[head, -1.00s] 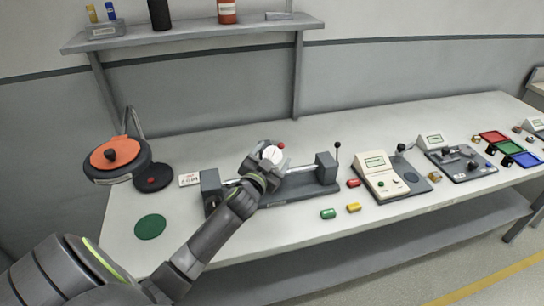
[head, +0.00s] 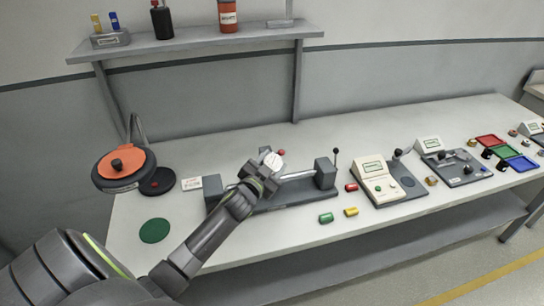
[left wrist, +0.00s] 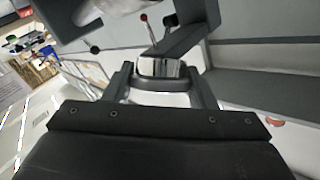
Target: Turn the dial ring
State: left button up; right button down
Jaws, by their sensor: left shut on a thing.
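The dial ring, with a white face (head: 272,160), sits on a fixture with a shiny horizontal bar (head: 300,175) running between two dark end blocks. A small red knob (head: 281,152) shows beside the face. My left gripper (head: 264,173) is at the dial and shut on it, partly covering it. In the left wrist view, my left gripper's fingers (left wrist: 163,88) stand either side of a shiny rounded piece (left wrist: 160,68), and a thin red-tipped rod (left wrist: 147,27) rises behind it. The dial's markings are too small to read. My right gripper is not in view.
The fixture's right end block (head: 325,173) carries a black-knobbed lever. A lamp-like orange-topped disc (head: 122,167) and a green mat (head: 154,230) are left. A shelf is above.

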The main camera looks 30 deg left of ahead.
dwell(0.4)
pick_arm(q)
jog(key=o, duration=1)
jog(key=shift+s+d+r+b, duration=0.2)
jog(key=shift+s+b, duration=0.4)
jog(key=shift+s, duration=2.3)
jog(key=shift+s+d+r+b, duration=0.1)
jog(key=shift+s+d+b, duration=0.4)
jog(key=shift+s, duration=2.35)
jog(key=shift+s+d+r+b, duration=0.1)
jog(key=shift+s+b, duration=0.65)
jog(key=shift+s, duration=2.15)
